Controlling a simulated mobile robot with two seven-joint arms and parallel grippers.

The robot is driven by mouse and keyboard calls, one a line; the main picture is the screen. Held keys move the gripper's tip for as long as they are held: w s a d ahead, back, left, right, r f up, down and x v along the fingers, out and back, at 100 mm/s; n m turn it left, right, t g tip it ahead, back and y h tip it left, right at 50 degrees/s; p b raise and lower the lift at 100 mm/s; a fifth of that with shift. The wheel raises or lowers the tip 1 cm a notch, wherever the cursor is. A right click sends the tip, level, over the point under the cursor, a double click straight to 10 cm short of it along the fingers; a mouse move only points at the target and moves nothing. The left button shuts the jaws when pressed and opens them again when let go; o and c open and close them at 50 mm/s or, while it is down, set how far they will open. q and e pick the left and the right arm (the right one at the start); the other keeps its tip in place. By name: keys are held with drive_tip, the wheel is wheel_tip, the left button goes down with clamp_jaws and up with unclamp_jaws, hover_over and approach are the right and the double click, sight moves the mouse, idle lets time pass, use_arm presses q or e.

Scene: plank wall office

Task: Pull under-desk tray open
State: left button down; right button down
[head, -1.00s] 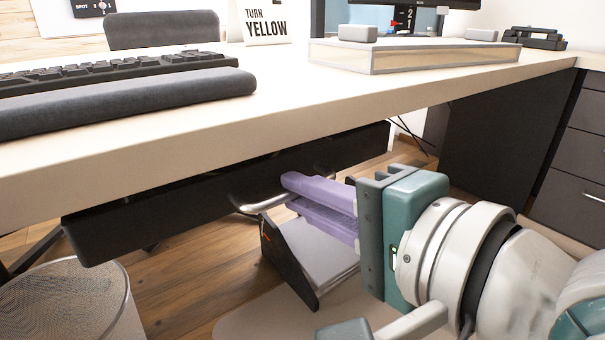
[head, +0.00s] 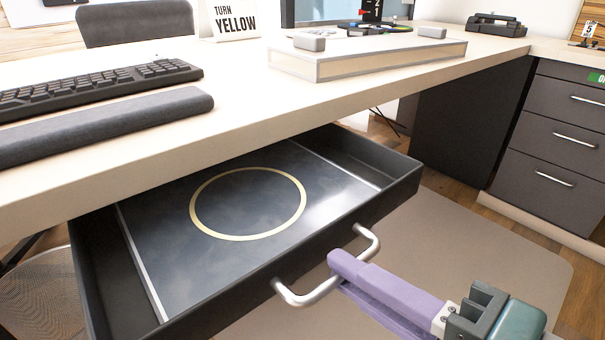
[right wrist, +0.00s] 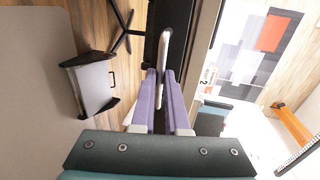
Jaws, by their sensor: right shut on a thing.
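The black under-desk tray (head: 385,205) is pulled out from below the desk in the head view. Its inside shows a dark panel with a gold ring (head: 248,203) and a narrow side compartment. A silver bow handle (head: 318,291) is on its front. My right gripper (head: 340,268), with purple fingers, is shut on the handle. In the right wrist view the handle (right wrist: 163,50) runs between the two fingers (right wrist: 160,85). My left gripper is not in view.
The pale desk top (head: 240,95) bears a keyboard (head: 100,85), a wrist rest (head: 110,125) and a flat box (head: 370,62). A drawer cabinet (head: 550,150) stands at the right. A mesh bin (head: 40,295) is at the lower left. A floor mat (head: 470,235) lies clear beyond the tray.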

drive_tip(key=shift+f+p+v, duration=0.2)
drive_tip(key=shift+f+v, duration=0.05)
drive_tip(key=shift+v, duration=0.95)
drive_tip(key=shift+f+p+v, duration=0.2)
drive_tip(key=shift+f+v, duration=0.05)
drive_tip(key=shift+v, duration=0.95)
drive_tip(key=c, duration=0.9)
unclamp_jaws()
drive_tip(key=p+v, duration=0.2)
drive_tip(key=v, duration=0.8)
drive_tip(key=shift+p, duration=0.35)
